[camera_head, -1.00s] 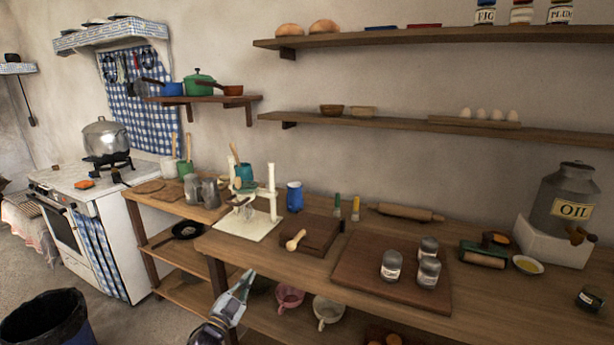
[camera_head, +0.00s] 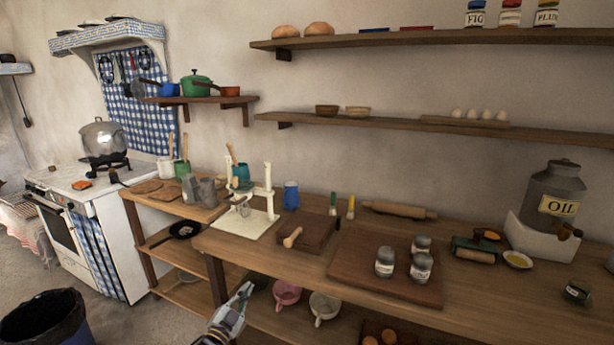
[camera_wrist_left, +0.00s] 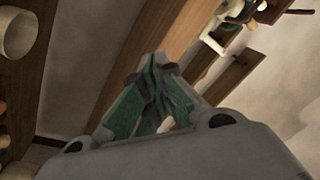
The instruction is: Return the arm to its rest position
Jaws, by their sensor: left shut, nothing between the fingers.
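My left gripper (camera_head: 238,300) shows at the bottom of the head view, in front of the worktop's front edge and left of the pink cup. It is shut and empty. In the left wrist view its green-padded fingers (camera_wrist_left: 160,95) meet at the tips, with the worktop's wooden edge behind them. My right gripper is in neither view.
The wooden worktop (camera_head: 480,300) bears a board (camera_head: 345,268) with several jars and a white stand (camera_head: 250,222). Below it, a pink cup (camera_head: 286,293) and a cream cup (camera_head: 323,308) stand on the lower shelf. A black bin (camera_head: 45,318) is at lower left.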

